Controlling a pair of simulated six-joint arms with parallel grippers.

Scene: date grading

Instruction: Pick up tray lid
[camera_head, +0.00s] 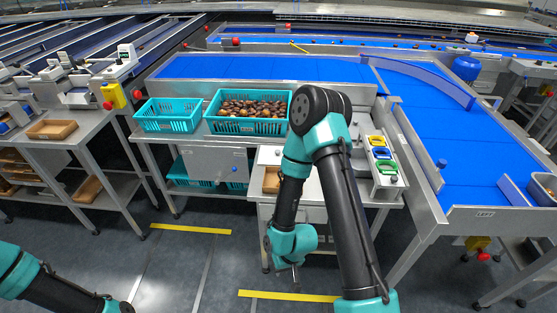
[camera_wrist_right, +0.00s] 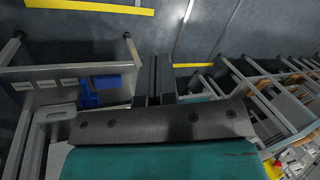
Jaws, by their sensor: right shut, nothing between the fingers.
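I cannot pick out a tray lid for certain in either view. A brown wooden tray (camera_head: 271,181) sits on the small bench in the head view, partly hidden behind my right arm. My right gripper (camera_head: 296,283) hangs low in front of this bench, over the floor and apart from the bench top. In the right wrist view its dark fingers (camera_wrist_right: 153,75) are together with nothing between them.
A teal crate full of dates (camera_head: 248,127) and an empty teal crate (camera_head: 167,126) stand on the bench behind. Colored bins (camera_head: 380,153) are right of my arm. A blue conveyor (camera_head: 455,150) runs along the right. Floor at front left is clear.

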